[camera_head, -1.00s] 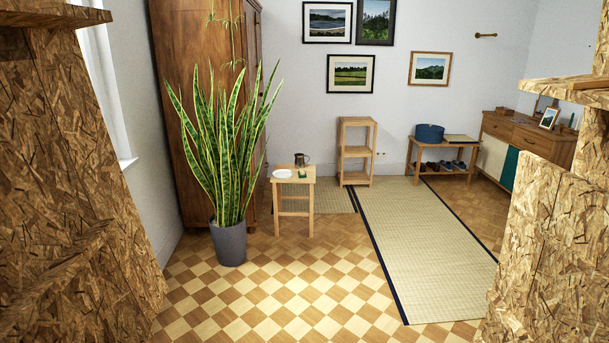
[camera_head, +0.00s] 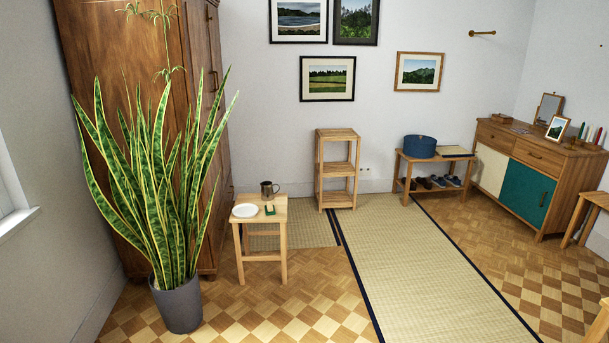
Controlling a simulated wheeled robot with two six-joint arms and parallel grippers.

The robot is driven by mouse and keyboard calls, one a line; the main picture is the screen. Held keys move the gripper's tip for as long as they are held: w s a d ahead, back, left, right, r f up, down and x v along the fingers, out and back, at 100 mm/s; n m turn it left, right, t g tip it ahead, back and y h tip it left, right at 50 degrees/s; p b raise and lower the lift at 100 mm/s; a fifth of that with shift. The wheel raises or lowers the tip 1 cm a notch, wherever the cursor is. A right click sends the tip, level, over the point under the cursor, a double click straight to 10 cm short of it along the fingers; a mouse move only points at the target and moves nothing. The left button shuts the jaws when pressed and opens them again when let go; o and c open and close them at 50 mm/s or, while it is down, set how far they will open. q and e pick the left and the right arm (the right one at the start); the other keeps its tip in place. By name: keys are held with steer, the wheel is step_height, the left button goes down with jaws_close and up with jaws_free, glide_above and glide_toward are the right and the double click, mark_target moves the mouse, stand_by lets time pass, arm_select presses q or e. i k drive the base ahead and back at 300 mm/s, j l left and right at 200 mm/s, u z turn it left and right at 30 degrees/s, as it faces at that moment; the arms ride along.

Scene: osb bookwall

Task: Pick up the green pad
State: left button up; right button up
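A small green pad (camera_head: 270,210) lies on top of a light wooden stool (camera_head: 261,255), near its right front part. A white plate (camera_head: 245,210) lies to its left and a dark metal mug (camera_head: 269,190) stands behind it on the same stool. The stool is some way off across the floor, left of the middle. Neither of my grippers shows in the head view.
A tall potted snake plant (camera_head: 180,302) stands left of the stool, before a wooden wardrobe (camera_head: 205,120). A slatted shelf (camera_head: 338,167) and a shoe bench (camera_head: 427,160) stand at the back wall. The tatami mat (camera_head: 430,270) and checkered floor (camera_head: 280,315) ahead are clear.

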mark_target(269, 209)
steer(key=i, duration=2.05)
